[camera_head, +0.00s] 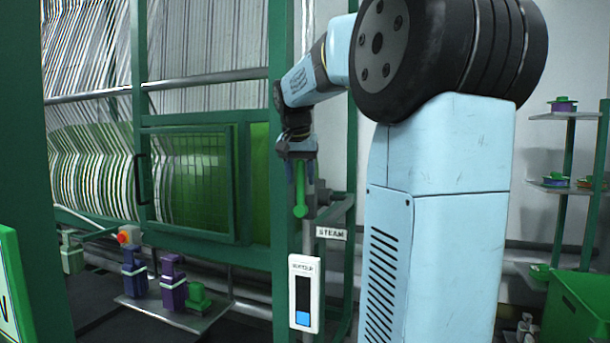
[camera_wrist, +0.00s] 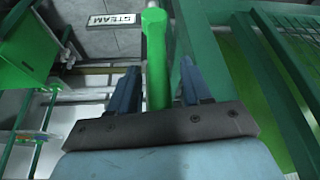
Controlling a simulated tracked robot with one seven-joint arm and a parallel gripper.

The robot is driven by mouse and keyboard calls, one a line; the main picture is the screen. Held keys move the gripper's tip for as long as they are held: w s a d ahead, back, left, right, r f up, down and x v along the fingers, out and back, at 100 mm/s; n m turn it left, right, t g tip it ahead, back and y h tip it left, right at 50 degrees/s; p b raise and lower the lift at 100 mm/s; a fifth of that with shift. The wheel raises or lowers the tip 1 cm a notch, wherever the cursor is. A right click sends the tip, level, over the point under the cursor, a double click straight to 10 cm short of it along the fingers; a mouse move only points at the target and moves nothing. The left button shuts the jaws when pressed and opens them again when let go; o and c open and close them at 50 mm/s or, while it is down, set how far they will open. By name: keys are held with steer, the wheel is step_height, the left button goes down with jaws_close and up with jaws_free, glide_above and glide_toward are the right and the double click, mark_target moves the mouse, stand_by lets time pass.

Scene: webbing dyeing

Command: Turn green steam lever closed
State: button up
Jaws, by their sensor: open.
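The green steam lever (camera_head: 300,197) hangs downward beside the green frame post, its rounded end lowest, just above the STEAM sign. In the wrist view the lever (camera_wrist: 154,58) runs between the two fingers of my gripper (camera_wrist: 158,80). My gripper (camera_head: 298,150) is at the upper part of the lever, with its jaws open. A finger stands on each side of the lever. The lever's upper end is hidden behind my gripper.
The STEAM sign (camera_head: 331,233) and a white gauge panel (camera_head: 304,293) are below the lever. A green-framed mesh door (camera_head: 195,180) with a dark handle is at the left. A red button (camera_head: 124,237) and purple fittings (camera_head: 173,285) sit low left. A green bin (camera_head: 575,308) stands at right.

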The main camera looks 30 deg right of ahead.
steer(key=shift+c, duration=0.2)
jaws_close()
stand_by(0.3)
